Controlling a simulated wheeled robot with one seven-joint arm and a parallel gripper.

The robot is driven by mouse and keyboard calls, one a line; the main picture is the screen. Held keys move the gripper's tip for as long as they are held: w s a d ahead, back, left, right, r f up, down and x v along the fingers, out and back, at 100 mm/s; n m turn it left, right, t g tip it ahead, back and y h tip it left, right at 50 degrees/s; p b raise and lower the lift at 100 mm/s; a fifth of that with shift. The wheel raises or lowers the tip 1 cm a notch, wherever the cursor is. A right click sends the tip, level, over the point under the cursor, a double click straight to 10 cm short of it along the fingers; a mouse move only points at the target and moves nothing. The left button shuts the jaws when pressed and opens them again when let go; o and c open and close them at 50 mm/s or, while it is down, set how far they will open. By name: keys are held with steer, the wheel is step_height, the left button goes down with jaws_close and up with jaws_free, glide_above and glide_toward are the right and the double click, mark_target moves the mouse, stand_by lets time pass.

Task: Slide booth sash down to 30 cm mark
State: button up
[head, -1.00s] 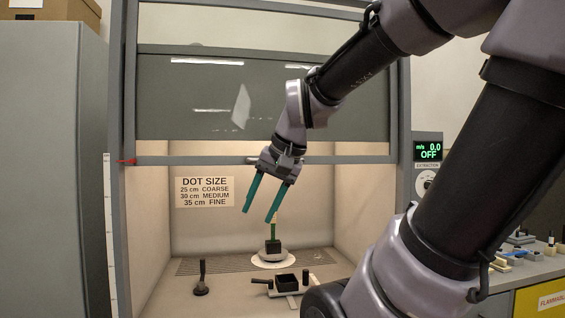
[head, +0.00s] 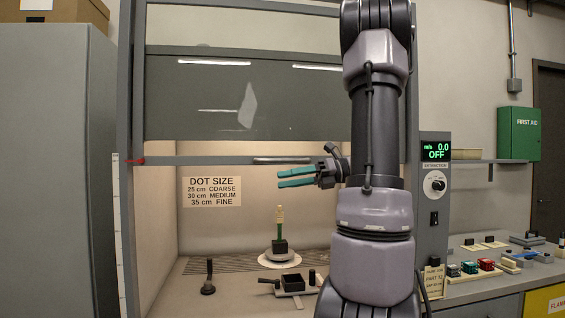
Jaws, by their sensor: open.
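The booth sash (head: 245,100) is a dark glass pane with a grey bottom rail (head: 215,161) and a bar handle (head: 282,160); it is raised, with the booth open below it. A red pointer (head: 136,161) at the rail's left end lies against a white vertical scale (head: 119,230), whose numbers are too small to read. My gripper (head: 279,178) is open and empty, its teal fingers pointing left, just below the handle in the picture. I cannot tell its depth from the rail. My arm hides the rail's right part.
A sign (head: 212,191) on the booth's back wall lists dot sizes. Inside stand a round stand with a green-stemmed piece (head: 280,240), a black tray (head: 292,283) and a small dark tool (head: 208,280). The extraction display (head: 435,150) reads OFF. A side bench (head: 480,276) holds small items.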

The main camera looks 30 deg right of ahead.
mark_target(290, 162)
steer(key=w+d+r+m+t+y, duration=0.1)
steer(key=w+d+r+m+t, duration=0.1)
steer(key=d+m+t, duration=0.7)
steer(key=w+a+g, duration=0.1)
steer(key=w+a, duration=0.1)
steer(key=w+a+r+n+g, duration=0.1)
steer(key=w+a, duration=0.1)
steer(key=w+a+r+n, duration=0.1)
steer(key=w+a, duration=0.1)
steer(key=shift+w+a+r+g, duration=0.15)
steer(key=shift+a+r+g, duration=0.1)
steer(key=shift+a+g, duration=0.15)
jaws_close()
stand_by(0.7)
